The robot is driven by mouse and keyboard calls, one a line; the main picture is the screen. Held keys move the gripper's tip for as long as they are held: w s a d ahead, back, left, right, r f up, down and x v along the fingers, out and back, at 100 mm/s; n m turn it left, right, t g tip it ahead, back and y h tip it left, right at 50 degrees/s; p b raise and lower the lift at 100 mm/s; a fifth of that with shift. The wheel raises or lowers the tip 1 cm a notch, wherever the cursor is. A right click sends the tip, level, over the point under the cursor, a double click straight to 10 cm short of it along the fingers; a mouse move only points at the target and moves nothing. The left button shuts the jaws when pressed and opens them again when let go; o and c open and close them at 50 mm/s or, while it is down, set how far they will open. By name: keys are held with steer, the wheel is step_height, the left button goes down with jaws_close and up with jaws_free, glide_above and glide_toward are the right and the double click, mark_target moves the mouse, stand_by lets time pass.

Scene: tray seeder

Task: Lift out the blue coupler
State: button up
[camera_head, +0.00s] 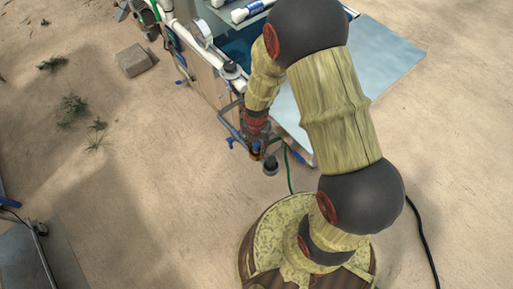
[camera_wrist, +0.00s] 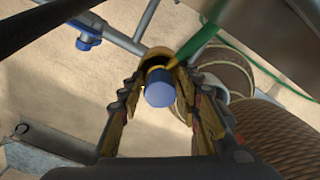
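The blue coupler (camera_wrist: 160,90) shows in the wrist view as a short blue cylinder with its round end facing the camera. A yellow, brass-like part (camera_wrist: 158,57) lies just behind it. My gripper (camera_wrist: 162,72) has one finger on each side of the coupler, with the tips close to it. Narrow gaps seem to show beside the blue end, but I cannot tell whether the tips touch its far part. In the head view my gripper (camera_head: 257,148) points down beside the machine's near corner, and the coupler there is too small and covered to make out.
Grey pipes with another blue fitting (camera_wrist: 84,42) lie at the upper left in the wrist view. A green hose (camera_wrist: 205,38) passes close to the right fingertip. The seeder's pale metal panel (camera_head: 375,65) stands behind my arm. Open sandy ground (camera_head: 150,180) lies to the left.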

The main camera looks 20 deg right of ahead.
jaws_close()
steer(key=shift+r, duration=0.1)
stand_by(0.4)
